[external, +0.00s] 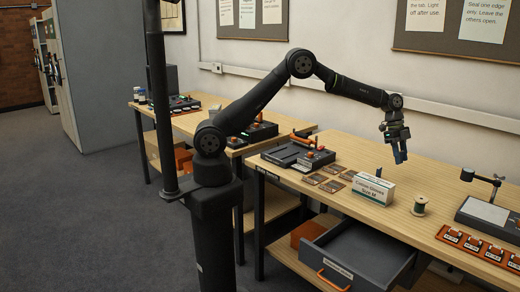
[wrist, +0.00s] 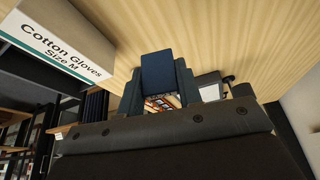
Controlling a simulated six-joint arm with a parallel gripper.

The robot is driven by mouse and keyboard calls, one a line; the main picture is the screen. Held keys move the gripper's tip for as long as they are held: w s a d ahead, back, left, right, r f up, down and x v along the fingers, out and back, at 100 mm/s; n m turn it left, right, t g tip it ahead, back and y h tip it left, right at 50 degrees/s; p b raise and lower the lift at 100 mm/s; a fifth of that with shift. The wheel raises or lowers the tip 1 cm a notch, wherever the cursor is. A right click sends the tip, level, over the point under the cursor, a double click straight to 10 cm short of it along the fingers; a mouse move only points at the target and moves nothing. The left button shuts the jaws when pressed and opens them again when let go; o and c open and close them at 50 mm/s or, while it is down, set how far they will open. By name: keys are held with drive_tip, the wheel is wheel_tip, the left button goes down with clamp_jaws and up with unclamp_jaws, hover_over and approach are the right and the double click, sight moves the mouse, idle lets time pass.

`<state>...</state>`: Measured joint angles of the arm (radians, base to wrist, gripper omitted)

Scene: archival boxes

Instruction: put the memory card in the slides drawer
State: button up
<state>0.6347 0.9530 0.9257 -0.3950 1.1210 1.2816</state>
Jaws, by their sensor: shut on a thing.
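My gripper (external: 399,155) is above the right-hand part of the wooden table, pointing down, shut on a flat dark blue piece. This piece, the memory card (wrist: 157,68), shows between the fingers in the wrist view. It is clear of the table top. A grey drawer (external: 375,235) with an orange handle stands pulled out under the table's front edge, below and left of my gripper. Its label (external: 338,265) is too small to read, and its inside looks mostly empty from here.
A Cotton Gloves box (external: 372,190) stands on the table above the drawer; it also shows in the wrist view (wrist: 62,45). A green thread spool (external: 420,205) stands to its right. An orange tray (external: 478,245) is at front right.

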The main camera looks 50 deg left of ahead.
wheel_tip(320, 180, up, 5)
drive_tip(key=shift+s+d+r, duration=0.1)
drive_tip(key=shift+r, duration=0.1)
drive_tip(key=s+d+n, duration=0.1)
drive_tip(key=s+d, duration=0.4)
drive_tip(key=s, duration=0.4)
drive_tip(key=s+d, duration=0.5)
drive_tip(key=s, duration=0.3)
drive_tip(key=s+d+n, duration=0.1)
drive_tip(key=s+d, duration=0.2)
drive_tip(key=s, duration=2.5)
hover_over(387, 273)
drive_tip(key=a, duration=0.2)
drive_tip(key=shift+t, duration=0.4)
wheel_tip(387, 273, down, 24)
drive_tip(key=shift+d+r, duration=0.1)
drive_tip(key=shift+d, duration=0.05)
drive_tip(key=shift+f, duration=2.05)
